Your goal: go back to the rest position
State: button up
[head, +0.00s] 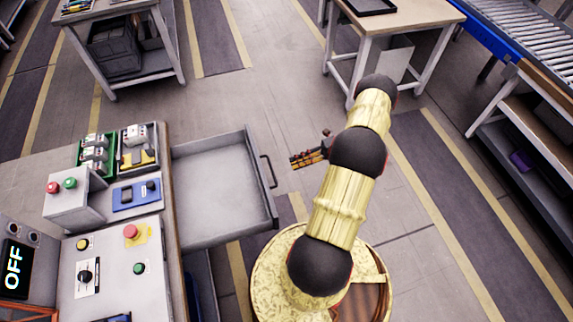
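My arm, with cream-yellow links and black joints, rises from my round base and reaches up the middle of the head view. My gripper (306,158) shows small and dark with orange-brown fingers, pointing left. It is just right of an open drawer (222,185), seen apart from the drawer's handle (268,172) in the picture. I see nothing clearly held, and the fingers are too small to tell whether they are open or shut. My forearm and a black joint partly hide the wrist.
A control bench at the left carries an OFF display (14,268), a red button (131,231), a green bin (95,152) and switch boxes. The pulled-out drawer is empty and juts right. Tables stand at the back, a roller conveyor (530,30) at right. Floor between is clear.

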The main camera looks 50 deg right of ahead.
jog(key=shift+s+d+r, duration=0.1)
jog(key=shift+s+d, duration=0.25)
jog(key=shift+d, duration=0.1)
dwell(0.4)
